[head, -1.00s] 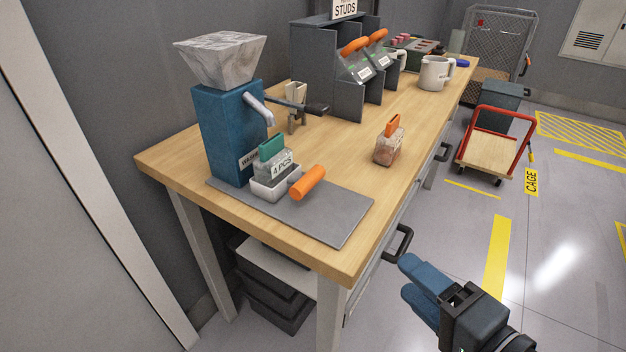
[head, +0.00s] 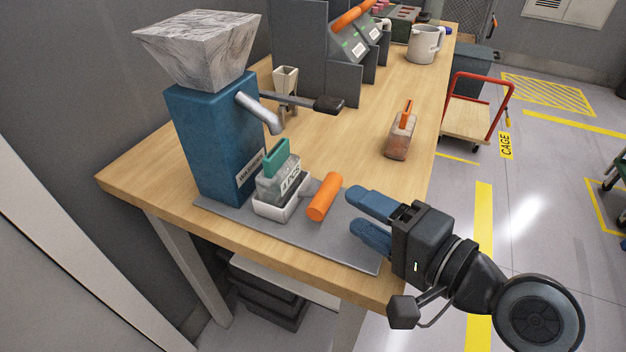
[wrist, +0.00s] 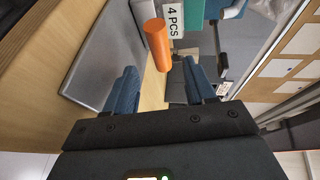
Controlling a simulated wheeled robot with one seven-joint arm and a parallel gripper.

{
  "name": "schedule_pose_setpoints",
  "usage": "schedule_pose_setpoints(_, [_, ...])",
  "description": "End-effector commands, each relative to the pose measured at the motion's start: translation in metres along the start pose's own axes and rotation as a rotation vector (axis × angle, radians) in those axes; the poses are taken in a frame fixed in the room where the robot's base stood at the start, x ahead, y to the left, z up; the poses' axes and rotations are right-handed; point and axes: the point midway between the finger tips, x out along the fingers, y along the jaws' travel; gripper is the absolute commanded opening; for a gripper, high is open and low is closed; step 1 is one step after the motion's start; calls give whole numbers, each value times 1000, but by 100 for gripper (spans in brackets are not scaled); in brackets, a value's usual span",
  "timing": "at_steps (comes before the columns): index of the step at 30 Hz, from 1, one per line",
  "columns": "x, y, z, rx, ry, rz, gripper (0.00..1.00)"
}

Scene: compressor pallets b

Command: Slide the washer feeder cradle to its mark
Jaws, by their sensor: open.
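The washer feeder (head: 215,140) is a blue block with a grey hopper and a silver spout. The white cradle (head: 281,209) sits on a grey plate (head: 345,240) at its foot and holds a clear box (head: 280,183) with a green top and a "4 PCS" label. The cradle's orange handle (head: 324,197) sticks out to the right. My gripper (head: 357,212) is open and empty, its blue fingers just right of the handle and pointing at it. In the wrist view the handle (wrist: 157,45) lies ahead, between the finger directions. I cannot make out the mark.
A small clear box with an orange top (head: 401,135) stands on the wooden bench (head: 365,115) beyond my gripper. A black-ended lever (head: 328,104) reaches over the bench from behind the feeder. A mug (head: 424,45) and grey feeder racks stand farther back.

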Motion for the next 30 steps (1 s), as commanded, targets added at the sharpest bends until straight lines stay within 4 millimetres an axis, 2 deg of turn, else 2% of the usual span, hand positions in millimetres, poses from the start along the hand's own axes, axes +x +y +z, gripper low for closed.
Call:
schedule_pose_setpoints(15, [68, -1, 1, -1, -2, -1, 55])
schedule_pose_setpoints(19, [75, 0, 0, -1, -1, 0, 55])
schedule_pose_setpoints(27, [76, 0, 0, -1, 0, 0, 55])
schedule_pose_setpoints(30, [76, 0, 0, 0, 0, 0, 46])
